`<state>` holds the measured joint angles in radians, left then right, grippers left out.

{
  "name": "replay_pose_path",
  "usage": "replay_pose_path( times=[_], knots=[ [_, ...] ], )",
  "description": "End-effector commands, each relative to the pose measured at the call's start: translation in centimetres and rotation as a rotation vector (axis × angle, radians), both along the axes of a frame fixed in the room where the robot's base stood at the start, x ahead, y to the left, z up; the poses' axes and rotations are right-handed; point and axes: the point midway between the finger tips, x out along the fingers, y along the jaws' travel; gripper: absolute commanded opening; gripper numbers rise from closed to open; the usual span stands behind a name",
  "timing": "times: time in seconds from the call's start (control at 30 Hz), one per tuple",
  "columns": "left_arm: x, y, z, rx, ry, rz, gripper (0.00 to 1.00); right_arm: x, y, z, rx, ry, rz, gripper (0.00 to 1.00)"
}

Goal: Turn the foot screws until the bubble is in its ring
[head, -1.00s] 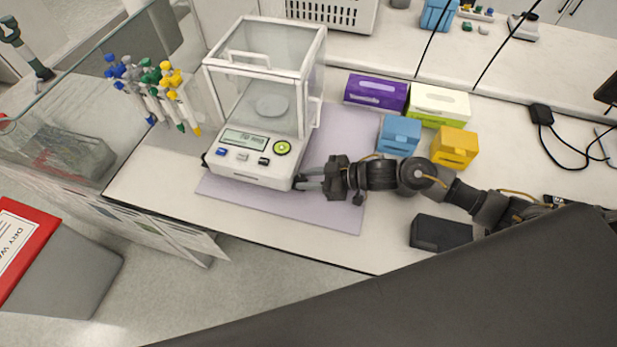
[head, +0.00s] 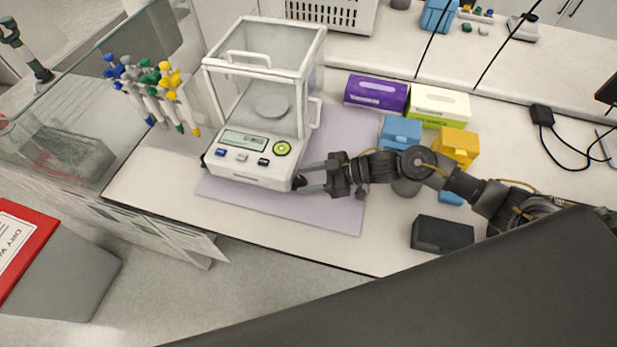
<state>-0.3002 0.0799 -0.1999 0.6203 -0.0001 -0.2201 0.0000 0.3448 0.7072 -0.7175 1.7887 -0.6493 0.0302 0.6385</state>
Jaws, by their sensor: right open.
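An analytical balance (head: 262,110) with a clear draft shield and a weighing pan stands on a lilac mat (head: 335,205). Its front panel has a display and a round green-ringed spot (head: 282,148), which looks like the bubble level; the bubble is too small to make out. A dark foot screw (head: 299,182) shows at the balance's front right corner. My right gripper (head: 309,178) comes in from the right, open, with its fingertips at that foot screw; I cannot tell if they touch it. The far left foot is mostly hidden. My left gripper is not in view.
Several pipettes (head: 158,95) hang left of the balance. A purple box (head: 376,93), a green-white box (head: 439,106), a blue box (head: 400,132) and a yellow box (head: 455,147) stand right. A black box (head: 441,233) lies near the front edge.

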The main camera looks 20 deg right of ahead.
Motion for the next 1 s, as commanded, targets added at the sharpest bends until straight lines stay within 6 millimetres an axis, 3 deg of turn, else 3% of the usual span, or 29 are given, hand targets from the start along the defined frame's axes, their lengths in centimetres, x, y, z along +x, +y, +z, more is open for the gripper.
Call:
replay_pose_path(
  times=[0.53, 1.0],
  knots=[
    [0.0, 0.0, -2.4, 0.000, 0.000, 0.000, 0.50, -3.1, -8.0, 3.3, -0.003, 0.000, -0.001, 0.49],
    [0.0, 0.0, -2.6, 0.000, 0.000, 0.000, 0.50, -3.5, -9.1, 4.1, 0.000, 0.000, 0.000, 0.49]
  ],
)
